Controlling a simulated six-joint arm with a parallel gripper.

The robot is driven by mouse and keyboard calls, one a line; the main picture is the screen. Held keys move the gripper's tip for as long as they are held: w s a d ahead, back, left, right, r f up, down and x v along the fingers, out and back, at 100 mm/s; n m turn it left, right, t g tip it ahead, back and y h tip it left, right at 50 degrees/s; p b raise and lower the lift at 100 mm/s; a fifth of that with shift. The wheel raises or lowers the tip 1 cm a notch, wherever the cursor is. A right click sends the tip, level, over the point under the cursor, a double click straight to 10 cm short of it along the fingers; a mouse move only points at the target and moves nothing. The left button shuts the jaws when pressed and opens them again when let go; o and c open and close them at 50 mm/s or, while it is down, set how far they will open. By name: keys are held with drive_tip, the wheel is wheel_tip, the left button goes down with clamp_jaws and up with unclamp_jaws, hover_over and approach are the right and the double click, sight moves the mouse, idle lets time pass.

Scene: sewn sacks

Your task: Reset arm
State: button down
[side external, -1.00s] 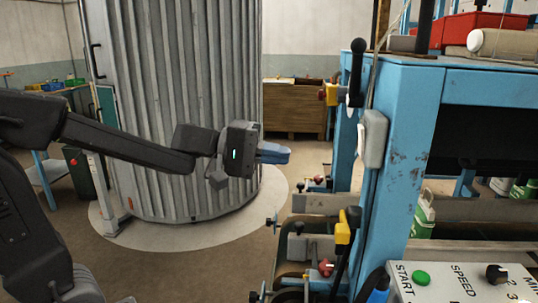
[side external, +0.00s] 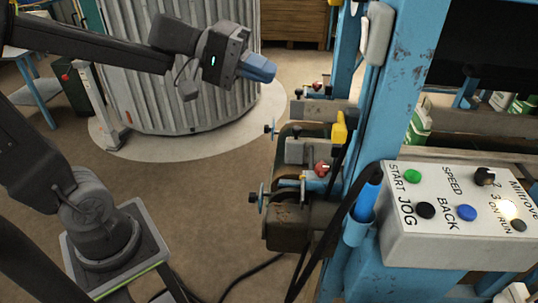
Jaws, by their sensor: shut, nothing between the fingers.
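My gripper (side external: 262,70) is in the upper middle of the side external view, with its blue fingers closed together and empty. It points right and slightly down, in the air left of the blue machine frame (side external: 385,110). It touches nothing that I can see. The control panel (side external: 455,220) stands at the lower right, with a green START button (side external: 413,176), a black JOG button (side external: 426,210), a blue BACK button (side external: 467,213) and a black SPEED knob (side external: 485,176). A lit lamp (side external: 507,209) shows near RUN.
A large ribbed grey cylinder (side external: 150,100) stands behind my arm on a pale round floor patch (side external: 250,125). Clamps and a roller assembly (side external: 300,220) stick out left of the frame. Black cables lie on the floor. Brown floor (side external: 190,200) between is open.

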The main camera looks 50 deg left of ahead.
drive_tip(key=s+d+f+m+g+y, duration=0.2)
drive_tip(key=s+f+m+g+y, duration=0.3)
drive_tip(key=s, duration=0.4)
drive_tip(key=s+a+f+m+t+y, duration=0.1)
drive_tip(key=s+a+f+t+y, duration=0.1)
drive_tip(key=s+a+f+y, duration=0.2)
drive_tip(key=a+y, duration=0.2)
drive_tip(key=shift+y, duration=0.3)
